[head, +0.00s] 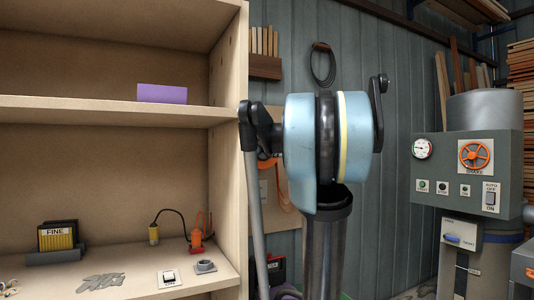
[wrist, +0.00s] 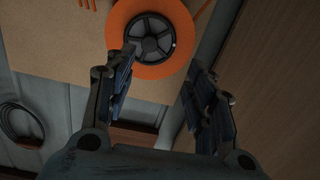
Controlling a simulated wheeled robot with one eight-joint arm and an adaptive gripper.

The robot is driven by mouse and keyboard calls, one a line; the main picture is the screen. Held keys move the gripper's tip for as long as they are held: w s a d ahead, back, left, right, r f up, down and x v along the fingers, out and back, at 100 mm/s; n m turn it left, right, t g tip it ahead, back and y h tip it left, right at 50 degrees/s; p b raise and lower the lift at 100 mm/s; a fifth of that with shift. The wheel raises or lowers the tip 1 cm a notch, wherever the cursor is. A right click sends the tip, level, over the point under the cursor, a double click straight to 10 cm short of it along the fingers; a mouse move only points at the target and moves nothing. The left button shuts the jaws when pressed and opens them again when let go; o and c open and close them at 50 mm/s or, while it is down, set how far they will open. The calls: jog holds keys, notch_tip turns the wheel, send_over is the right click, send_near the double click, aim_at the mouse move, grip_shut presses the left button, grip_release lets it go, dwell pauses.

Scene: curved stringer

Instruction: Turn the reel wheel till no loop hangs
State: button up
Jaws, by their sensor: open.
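The reel wheel (wrist: 152,71) is an orange disc with a dark spoked hub (wrist: 151,37), on a tan board (wrist: 60,50) in the wrist view. My gripper (wrist: 160,62) is open, with its two dark fingers apart and the lower rim of the wheel showing between them. Whether a finger touches the wheel I cannot tell. In the head view my arm covers most of the reel. A bit of orange (head: 267,163) and a curved orange strip (head: 284,199) show beside the arm; the strip looks like a hanging loop, partly hidden. My gripper cannot be made out there.
A wooden shelf unit (head: 225,130) stands close on the left, holding a purple box (head: 162,93) and small tools. A black cable coil (head: 323,65) hangs on the wall. A grey control panel (head: 465,170) with an orange handwheel (head: 474,155) stands at the right.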

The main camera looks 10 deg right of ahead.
jog(key=w+d+r, duration=0.1)
jog(key=r, duration=0.1)
send_near(267, 149)
jog(key=shift+t, duration=0.3)
jog(key=x, duration=0.9)
jog(key=shift+w+a+f, duration=0.15)
jog(key=shift+w+f, duration=0.05)
jog(key=c, duration=1.1)
